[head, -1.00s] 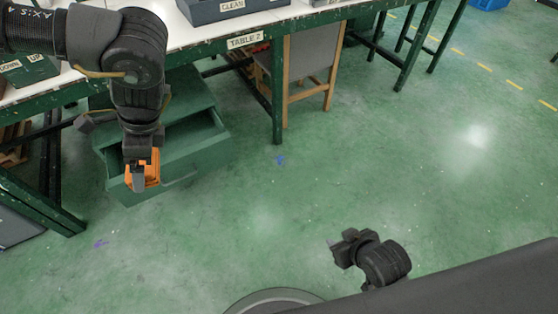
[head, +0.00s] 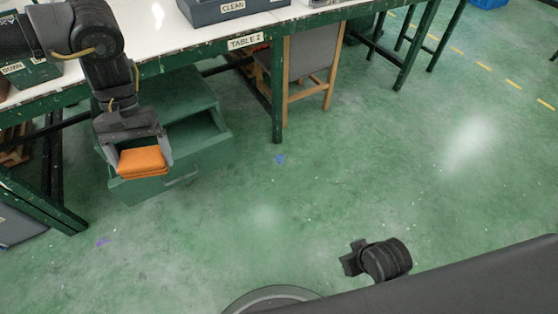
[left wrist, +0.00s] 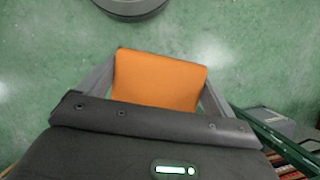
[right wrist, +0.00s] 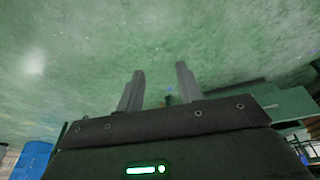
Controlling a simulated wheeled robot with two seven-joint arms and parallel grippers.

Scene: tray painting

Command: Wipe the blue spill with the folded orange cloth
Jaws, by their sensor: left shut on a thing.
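The folded orange cloth (head: 143,168) is held between the two fingers of my left gripper (head: 142,158), in front of the green drawer unit. It fills the space between the fingers in the left wrist view (left wrist: 158,80). A small blue patch (head: 280,159) lies on the green floor, right of the cloth and apart from it. A small blue spot (right wrist: 169,90) also shows between the fingers in the right wrist view. My right gripper (right wrist: 160,70) has its fingers apart with nothing between them; it shows low in the head view (head: 352,259).
A green drawer unit (head: 165,95) with an open drawer stands under the white-topped table (head: 150,30). A grey CLEAN bin (head: 240,8) is on the table. A chair (head: 310,65) stands under it. A purple mark (head: 102,242) lies at left. The middle floor is clear.

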